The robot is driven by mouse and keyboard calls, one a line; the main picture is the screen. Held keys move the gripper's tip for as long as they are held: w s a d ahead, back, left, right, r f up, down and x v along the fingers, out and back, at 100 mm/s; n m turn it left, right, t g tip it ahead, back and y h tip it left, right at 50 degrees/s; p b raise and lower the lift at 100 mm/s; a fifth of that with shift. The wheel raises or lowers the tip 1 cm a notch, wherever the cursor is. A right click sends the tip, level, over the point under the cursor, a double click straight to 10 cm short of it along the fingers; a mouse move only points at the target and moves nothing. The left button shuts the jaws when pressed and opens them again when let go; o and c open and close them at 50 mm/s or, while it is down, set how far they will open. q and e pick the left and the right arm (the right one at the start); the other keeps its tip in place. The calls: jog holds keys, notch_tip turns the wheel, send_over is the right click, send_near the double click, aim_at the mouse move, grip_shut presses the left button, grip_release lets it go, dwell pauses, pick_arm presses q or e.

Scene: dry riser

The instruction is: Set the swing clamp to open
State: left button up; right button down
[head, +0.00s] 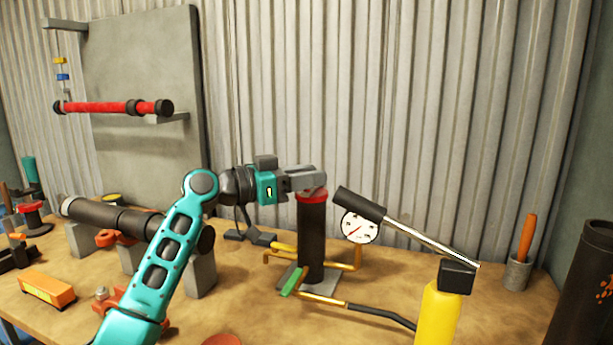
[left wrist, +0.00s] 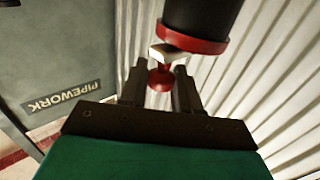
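My left gripper (head: 312,178) is at the top of an upright black cylinder (head: 311,240) with a red collar (head: 312,196). In the left wrist view, a small red knob with a pale block above it (left wrist: 160,75) lies between my left fingers (left wrist: 160,88), just below a red rim (left wrist: 193,38) on the dark cylinder. I cannot tell whether the fingers press on the knob. An orange clamp-like part (head: 117,238) sits by the dark pipe (head: 112,216) at left, partly behind my left arm. I cannot tell which part is the swing clamp. My right gripper is out of view.
A round gauge (head: 360,227) and a yellow pump body (head: 437,315) with a long lever (head: 430,238) stand right of the cylinder. An orange box (head: 47,290) lies at left on the wooden bench (head: 250,315). A corrugated wall (head: 420,100) closes the back.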

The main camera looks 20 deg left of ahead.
pick_arm(q)
grip_shut()
jog(key=shift+r, duration=0.1)
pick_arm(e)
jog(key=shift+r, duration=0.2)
